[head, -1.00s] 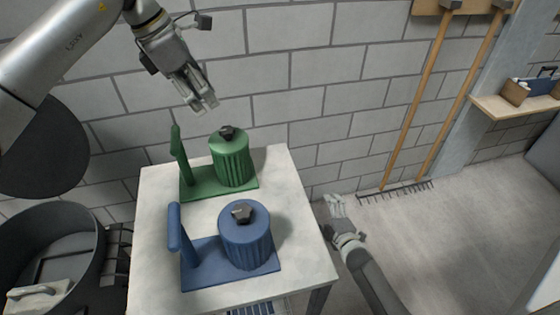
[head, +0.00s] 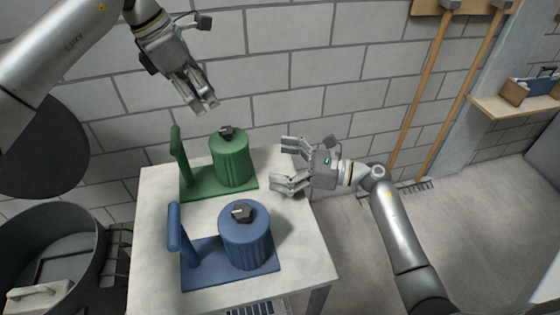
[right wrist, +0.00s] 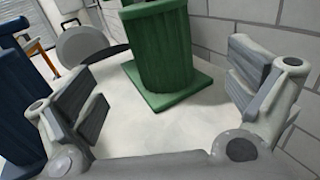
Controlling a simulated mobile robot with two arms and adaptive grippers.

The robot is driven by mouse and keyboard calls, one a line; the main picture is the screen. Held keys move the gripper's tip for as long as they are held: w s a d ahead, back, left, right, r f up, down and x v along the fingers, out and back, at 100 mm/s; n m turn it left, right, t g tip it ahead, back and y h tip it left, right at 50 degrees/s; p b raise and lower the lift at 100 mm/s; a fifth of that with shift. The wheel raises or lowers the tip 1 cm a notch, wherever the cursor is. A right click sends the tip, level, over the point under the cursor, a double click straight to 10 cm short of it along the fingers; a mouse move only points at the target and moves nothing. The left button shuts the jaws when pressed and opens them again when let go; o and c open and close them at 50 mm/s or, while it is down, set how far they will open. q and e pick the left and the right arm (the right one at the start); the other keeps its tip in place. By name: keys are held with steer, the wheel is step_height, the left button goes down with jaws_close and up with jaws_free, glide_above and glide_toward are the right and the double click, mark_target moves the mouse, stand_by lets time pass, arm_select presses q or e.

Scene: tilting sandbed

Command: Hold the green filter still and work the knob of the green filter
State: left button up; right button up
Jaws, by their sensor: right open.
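The green filter (head: 231,162) stands upright near the back of the white table, with a ribbed body, a base plate and an upright green handle (head: 179,155) on its left. Its dark knob (head: 227,132) sits on top. My left gripper (head: 208,107) hangs above and slightly left of the knob, apart from it; whether its jaws are open is unclear. My right gripper (head: 279,164) is open and empty to the right of the filter, its fingers pointing at the body. In the right wrist view the green filter (right wrist: 160,45) stands ahead between the open fingers, not touched; its knob is out of view there.
A blue filter (head: 245,240) with its own knob and handle stands at the front of the white table (head: 155,230). A block wall (head: 310,60) is close behind. A dark round bin (head: 85,250) stands at the left. Rakes (head: 425,90) lean on the wall at the right.

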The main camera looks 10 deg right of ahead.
mark_target(248, 157)
steer(key=x, duration=1)
steer(key=shift+w+a, duration=0.1)
steer(key=shift+a, duration=0.2)
